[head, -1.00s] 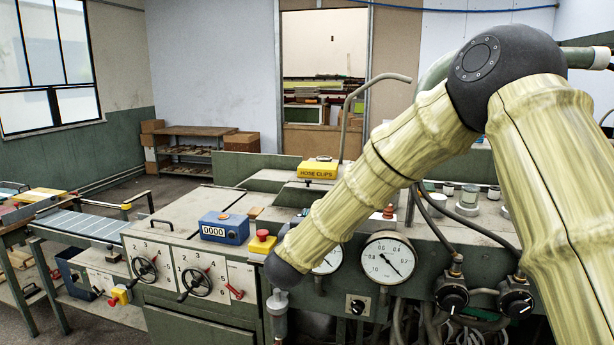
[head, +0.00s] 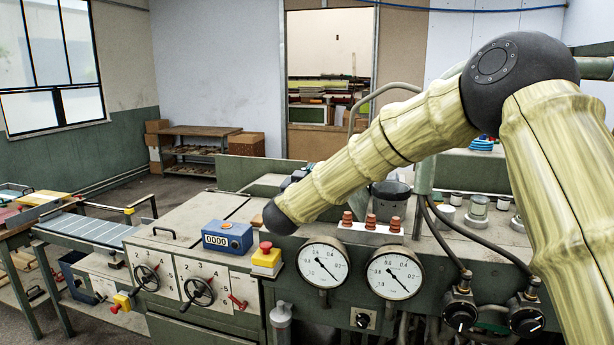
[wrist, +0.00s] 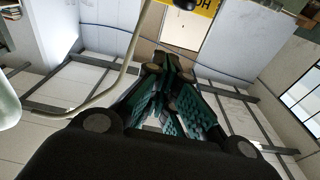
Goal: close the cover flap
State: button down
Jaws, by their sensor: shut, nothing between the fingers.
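I cannot tell for sure which part is the cover flap. A dark green panel (head: 262,173) stands upright at the back of the machine in the head view, left of my arm. A grey top plate (head: 190,215) with a black handle lies on the left part of the machine. In the wrist view my gripper (wrist: 168,98) has its dark green fingers together, with nothing seen between them. Its fingers point up toward the wall and ceiling area. In the head view my arm crosses in front of the machine, and the gripper cannot be made out clearly.
A blue counter box (head: 227,237), a red-and-yellow stop button (head: 266,258) and two gauges (head: 323,265) line the machine front.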

jog(key=p+x, duration=0.1)
jog(key=x, duration=0.1)
jog(key=shift+w+d+r, duration=0.15)
jog(key=shift+w, duration=0.2)
jog(key=shift+f+p, duration=0.45)
jog(key=shift+f, duration=0.45)
jog(key=shift+s+f+p, duration=0.25)
jog(key=shift+f+p, duration=0.25)
jog(key=shift+f, duration=0.7)
jog(key=shift+s+f+b, duration=0.1)
jog(key=shift+f+b, duration=0.05)
jog(key=shift+b, duration=0.2)
